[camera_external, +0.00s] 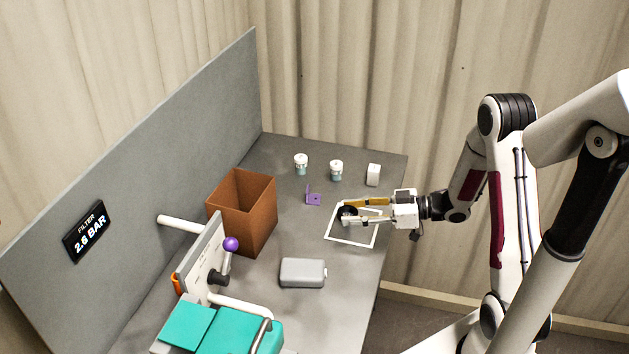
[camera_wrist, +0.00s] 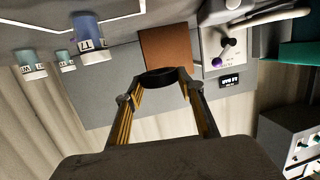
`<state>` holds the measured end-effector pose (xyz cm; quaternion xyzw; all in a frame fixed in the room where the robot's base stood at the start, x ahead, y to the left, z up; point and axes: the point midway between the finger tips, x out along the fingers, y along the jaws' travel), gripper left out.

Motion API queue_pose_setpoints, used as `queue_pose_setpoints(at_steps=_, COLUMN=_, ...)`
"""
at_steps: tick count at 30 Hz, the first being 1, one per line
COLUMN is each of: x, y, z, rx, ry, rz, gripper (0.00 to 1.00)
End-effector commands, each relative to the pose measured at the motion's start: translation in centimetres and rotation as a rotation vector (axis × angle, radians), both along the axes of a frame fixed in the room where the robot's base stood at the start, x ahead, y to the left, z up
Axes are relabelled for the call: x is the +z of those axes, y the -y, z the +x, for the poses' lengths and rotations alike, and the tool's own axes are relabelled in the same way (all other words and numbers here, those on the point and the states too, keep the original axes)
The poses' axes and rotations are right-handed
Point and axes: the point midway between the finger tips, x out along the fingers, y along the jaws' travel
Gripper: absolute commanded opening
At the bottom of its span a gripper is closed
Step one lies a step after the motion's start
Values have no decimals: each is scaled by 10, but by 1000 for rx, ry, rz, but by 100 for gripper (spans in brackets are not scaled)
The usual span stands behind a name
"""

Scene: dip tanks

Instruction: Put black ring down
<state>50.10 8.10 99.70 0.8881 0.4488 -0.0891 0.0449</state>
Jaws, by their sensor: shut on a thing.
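The black ring (camera_external: 347,211) is held between the fingertips of my gripper (camera_external: 357,213). My gripper is shut on it, over or close to a white square outline (camera_external: 352,241) on the grey table. In the wrist view the black ring (camera_wrist: 160,78) spans the two fingertips, and its far side faces the brown box. I cannot tell from these views whether the ring touches the table. The gripper partly hides the ring in the external view.
A brown open box (camera_external: 243,212) stands left of the gripper. A grey case (camera_external: 303,273) lies in front. A lever panel (camera_external: 205,262) and teal-topped unit (camera_external: 220,330) are front left.

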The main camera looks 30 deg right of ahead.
Motion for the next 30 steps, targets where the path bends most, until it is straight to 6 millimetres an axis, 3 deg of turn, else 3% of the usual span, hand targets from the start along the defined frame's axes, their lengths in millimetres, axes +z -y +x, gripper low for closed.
queue_pose_setpoints(at_steps=6, x=2, y=-9, z=-11, rx=51, ry=1, rz=0, gripper=11)
queue_pose_setpoints(at_steps=19, x=1, y=-8, z=-11, rx=47, ry=0, rz=1, gripper=11)
queue_pose_setpoints(at_steps=30, x=-26, y=-8, z=-11, rx=46, ry=-3, rz=2, gripper=11)
